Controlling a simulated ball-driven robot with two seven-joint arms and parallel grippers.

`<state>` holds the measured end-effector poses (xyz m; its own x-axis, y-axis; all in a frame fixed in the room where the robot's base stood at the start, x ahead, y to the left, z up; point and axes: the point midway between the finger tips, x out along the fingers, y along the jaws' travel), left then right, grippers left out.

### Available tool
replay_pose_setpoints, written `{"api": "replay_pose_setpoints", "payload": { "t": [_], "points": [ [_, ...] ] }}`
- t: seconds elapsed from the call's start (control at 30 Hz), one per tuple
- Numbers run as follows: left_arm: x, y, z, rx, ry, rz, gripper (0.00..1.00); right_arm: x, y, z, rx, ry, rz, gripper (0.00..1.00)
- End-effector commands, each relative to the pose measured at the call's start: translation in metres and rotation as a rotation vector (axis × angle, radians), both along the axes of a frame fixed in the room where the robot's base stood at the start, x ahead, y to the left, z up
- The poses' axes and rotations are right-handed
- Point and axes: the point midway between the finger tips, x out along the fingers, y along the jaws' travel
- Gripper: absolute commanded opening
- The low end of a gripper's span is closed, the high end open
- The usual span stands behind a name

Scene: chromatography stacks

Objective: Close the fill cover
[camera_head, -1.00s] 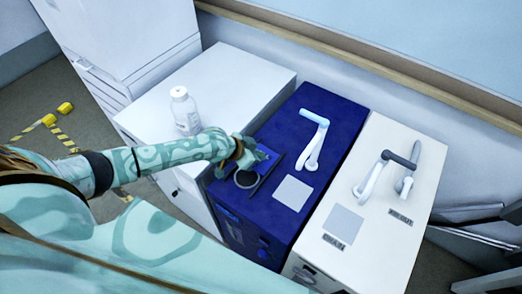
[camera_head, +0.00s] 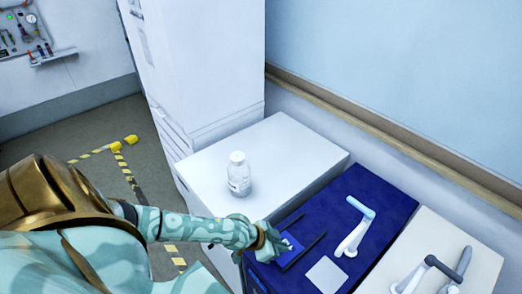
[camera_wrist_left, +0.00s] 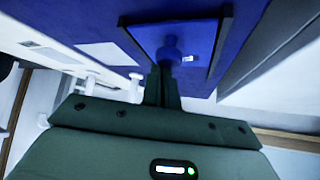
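The fill cover (camera_wrist_left: 150,38) is a blue plate lying between two dark rails on the blue unit's top, with a round blue knob (camera_wrist_left: 170,48) on it. My left gripper (camera_wrist_left: 163,72) has its dark green fingers together, with the tips right at the knob. They overlap the knob in the wrist view, so I cannot tell whether they touch it. In the head view my left gripper (camera_head: 278,243) is over the front left of the blue unit (camera_head: 370,200) and hides the knob. No fill opening shows now. My right gripper is not in view.
A clear bottle with a white cap (camera_head: 238,174) stands on the white unit (camera_head: 290,150) to the left. The blue unit has a pale square panel (camera_head: 327,275) and a white tap handle (camera_head: 354,228). A white unit (camera_head: 480,240) stands to the right.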

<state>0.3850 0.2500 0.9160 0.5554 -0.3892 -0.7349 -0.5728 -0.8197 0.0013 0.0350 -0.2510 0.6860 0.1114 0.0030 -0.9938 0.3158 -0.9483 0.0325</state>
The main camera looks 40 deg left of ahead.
Motion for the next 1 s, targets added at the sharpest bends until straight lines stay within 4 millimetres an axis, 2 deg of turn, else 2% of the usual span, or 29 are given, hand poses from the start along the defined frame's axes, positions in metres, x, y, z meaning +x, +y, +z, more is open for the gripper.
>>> {"api": "replay_pose_setpoints", "payload": {
  "t": [0.07, 0.17, 0.4, 0.6, 0.77, 1.0],
  "points": [
    [-0.011, 0.007, 0.004, 0.011, 0.013, -0.001, 0.00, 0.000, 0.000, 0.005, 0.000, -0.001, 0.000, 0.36],
    [-0.022, 0.015, 0.020, 0.013, 0.013, -0.003, 0.00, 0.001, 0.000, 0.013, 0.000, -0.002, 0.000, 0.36],
    [-0.057, 0.040, 0.072, 0.008, 0.007, -0.002, 0.00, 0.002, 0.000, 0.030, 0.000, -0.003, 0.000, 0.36],
    [-0.079, 0.055, 0.104, 0.006, 0.003, -0.002, 0.00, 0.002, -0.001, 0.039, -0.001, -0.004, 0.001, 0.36],
    [-0.087, 0.061, 0.116, 0.003, -0.001, -0.001, 0.00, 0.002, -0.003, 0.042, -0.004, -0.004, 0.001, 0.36],
    [-0.089, 0.062, 0.118, 0.002, -0.001, 0.001, 0.00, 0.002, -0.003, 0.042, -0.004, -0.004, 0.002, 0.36]
  ]
}}
